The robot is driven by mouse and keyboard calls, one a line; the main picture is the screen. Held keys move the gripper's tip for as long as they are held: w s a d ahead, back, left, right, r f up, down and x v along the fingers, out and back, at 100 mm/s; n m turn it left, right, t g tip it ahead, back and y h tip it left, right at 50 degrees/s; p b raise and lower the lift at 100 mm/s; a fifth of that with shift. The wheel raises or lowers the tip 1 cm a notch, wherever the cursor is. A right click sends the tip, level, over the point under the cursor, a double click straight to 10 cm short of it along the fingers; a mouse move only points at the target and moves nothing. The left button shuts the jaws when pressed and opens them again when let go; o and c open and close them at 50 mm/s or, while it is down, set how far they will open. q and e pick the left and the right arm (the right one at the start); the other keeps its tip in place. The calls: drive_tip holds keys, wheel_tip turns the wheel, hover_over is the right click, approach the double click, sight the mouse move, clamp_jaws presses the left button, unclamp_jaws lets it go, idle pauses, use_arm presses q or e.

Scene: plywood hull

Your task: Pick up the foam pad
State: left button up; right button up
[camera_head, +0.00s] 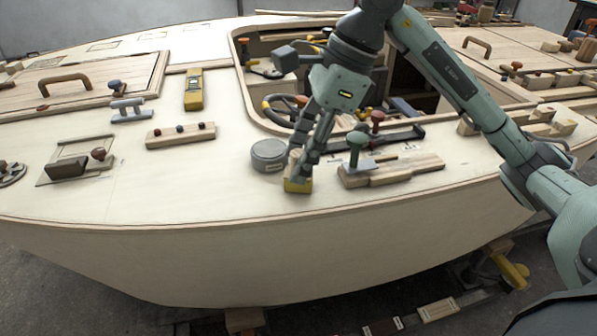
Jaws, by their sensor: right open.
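A small block with a tan upper part and a yellow lower part, which looks like the foam pad (297,185), sits on the pale plywood deck near its front edge. My right gripper (305,165) points down at it from above, its jaws open. The dark fingers overlap the block's upper part and hide some of it; I cannot tell whether they touch it. My left gripper is not in view.
A round grey tin (268,155) stands close on the left. A wooden block with a green-knobbed tool (392,170) lies close on the right. Behind is the cockpit opening with its raised wooden rim (240,75).

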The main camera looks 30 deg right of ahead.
sight(298, 152)
drive_tip(key=shift+a+f, duration=0.1)
drive_tip(key=shift+f, duration=0.1)
clamp_jaws()
drive_tip(key=shift+r, duration=0.1)
wheel_tip(298, 152, up, 4)
drive_tip(key=shift+r, duration=0.25)
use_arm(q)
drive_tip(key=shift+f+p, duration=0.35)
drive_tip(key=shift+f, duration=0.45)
use_arm(e)
drive_tip(key=s+a+r, duration=0.6)
drive_tip(key=a, duration=0.3)
drive_tip(key=shift+s+a+r, duration=0.2)
drive_tip(key=shift+a, duration=0.15)
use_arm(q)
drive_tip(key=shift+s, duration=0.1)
